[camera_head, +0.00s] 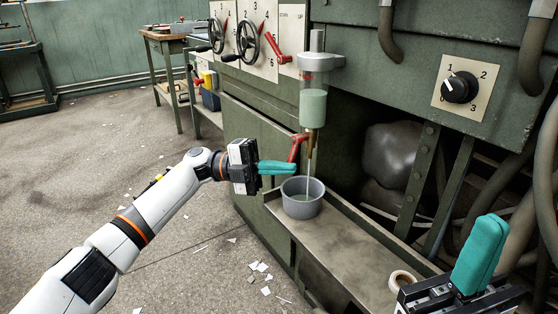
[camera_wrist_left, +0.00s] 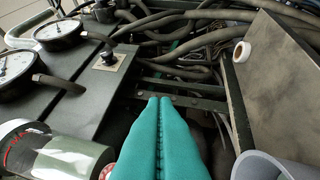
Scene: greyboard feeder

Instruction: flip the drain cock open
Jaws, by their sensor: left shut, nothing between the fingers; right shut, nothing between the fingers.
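The drain cock's red lever (camera_head: 295,149) angles down and left from a brass fitting under a clear bowl (camera_head: 313,107) with pale green liquid. A thin pale line runs from the fitting down into a grey cup (camera_head: 302,208); I cannot tell if it is liquid or tube. My left gripper (camera_head: 292,167) is shut and empty, its teal fingertips just below the lever's lower end; contact is unclear. In the left wrist view the shut fingers (camera_wrist_left: 160,100) have the bowl (camera_wrist_left: 62,158) at left, a bit of red (camera_wrist_left: 107,171) beside them and the cup (camera_wrist_left: 262,166) at right. My right gripper (camera_head: 490,232) is shut and empty.
The cup stands on a metal tray (camera_head: 345,248) along the machine's front. A tape roll (camera_head: 402,281) lies at the tray's near end. Handwheels (camera_head: 248,41) and a black knob (camera_head: 459,87) are on the panels. The floor at left is open, with paper scraps.

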